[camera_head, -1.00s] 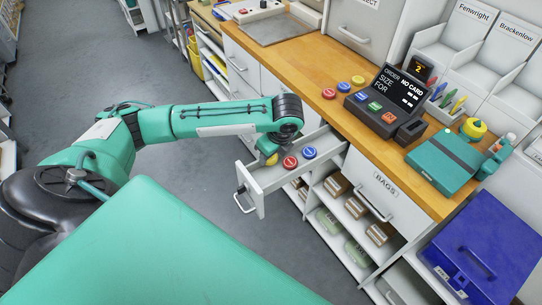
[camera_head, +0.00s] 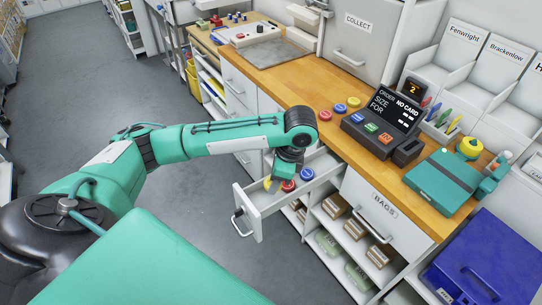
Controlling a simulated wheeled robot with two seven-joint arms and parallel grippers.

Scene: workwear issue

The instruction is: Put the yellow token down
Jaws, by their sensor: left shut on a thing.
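The yellow token (camera_head: 268,184) shows at the left side of my left gripper (camera_head: 277,178), over the open drawer (camera_head: 255,203). My left gripper points down and is shut on it, though the hand partly hides the contact. Whether the token touches the drawer floor I cannot tell. A red token (camera_head: 288,187) and a blue token (camera_head: 307,174) lie in the drawer, close to the right of the gripper. My right gripper is not in view.
The wooden counter (camera_head: 345,157) behind the drawer carries red, blue and yellow buttons, an order terminal (camera_head: 381,119) and a teal case (camera_head: 443,181). Shelves with packages are below. A blue crate (camera_head: 485,255) stands at the lower right. The grey floor at left is clear.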

